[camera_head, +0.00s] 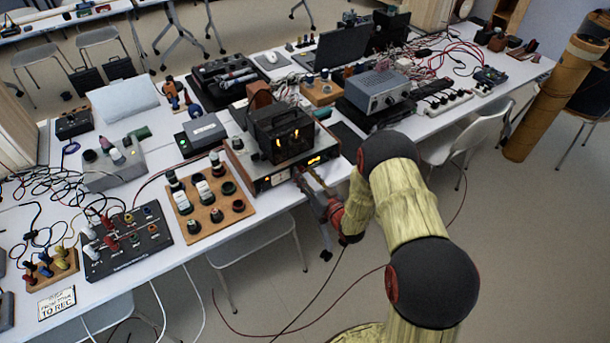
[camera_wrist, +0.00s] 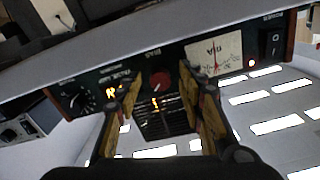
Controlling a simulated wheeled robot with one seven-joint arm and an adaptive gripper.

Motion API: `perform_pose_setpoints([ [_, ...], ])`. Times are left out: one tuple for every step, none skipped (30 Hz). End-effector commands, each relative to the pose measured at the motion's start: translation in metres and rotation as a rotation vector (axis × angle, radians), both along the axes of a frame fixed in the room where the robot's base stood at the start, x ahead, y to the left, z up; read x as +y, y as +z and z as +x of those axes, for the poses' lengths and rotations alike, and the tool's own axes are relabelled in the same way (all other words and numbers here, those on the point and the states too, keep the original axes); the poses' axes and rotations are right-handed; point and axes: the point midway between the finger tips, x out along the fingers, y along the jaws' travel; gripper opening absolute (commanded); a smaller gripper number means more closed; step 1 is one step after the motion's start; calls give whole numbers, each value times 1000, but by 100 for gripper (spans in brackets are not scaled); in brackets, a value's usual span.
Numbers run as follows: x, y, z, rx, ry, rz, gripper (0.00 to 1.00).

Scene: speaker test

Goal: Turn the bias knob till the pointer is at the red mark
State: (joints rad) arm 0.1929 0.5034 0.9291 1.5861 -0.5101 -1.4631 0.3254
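The amplifier (camera_head: 287,178) stands at the table's front edge, its panel facing me. In the wrist view, the panel shows upside down, with a red bias knob (camera_wrist: 159,79) near its middle. A pale VU meter (camera_wrist: 214,56) is to the knob's right; it has a thin needle, but its marks are too small to read. My gripper (camera_wrist: 160,78) is open, with its worn yellow fingers on either side of the knob in the picture. I cannot tell whether they touch it. In the head view, my gripper (camera_head: 309,180) is close to the panel's right part; the knob is not clear there.
A black knob (camera_wrist: 76,101) and a power switch (camera_wrist: 272,43) are at the panel's ends. A dark caged unit (camera_head: 281,133) sits on the amplifier. A wooden board with knobs (camera_head: 208,208) is left of it. A chair and cables are below the table edge.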

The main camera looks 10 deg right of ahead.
Motion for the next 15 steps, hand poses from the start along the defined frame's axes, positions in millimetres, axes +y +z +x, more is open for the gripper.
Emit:
perform_pose_setpoints([
  [0, 0, 0, 0, 0, 0, 39],
  [0, 0, 0, 0, 0, 0, 39],
  [0, 0, 0, 0, 0, 0, 39],
  [0, 0, 0, 0, 0, 0, 39],
  [0, 0, 0, 0, 0, 0, 39],
  [0, 0, -1, 0, 0, 0, 39],
  [-1, 0, -2, 0, -1, 0, 39],
  [-2, 0, -4, 1, -1, 0, 39],
  [-3, 0, -8, 0, -1, 0, 39],
  [-4, 0, -11, 0, -1, 0, 39],
  [-6, 0, -14, -1, -1, 0, 39],
  [-8, 0, -21, 0, -1, 0, 39],
  [-10, 0, -26, 1, -2, 0, 39],
  [-11, 0, -32, 2, -3, 0, 39],
  [-14, 0, -40, 1, -3, 0, 39],
])
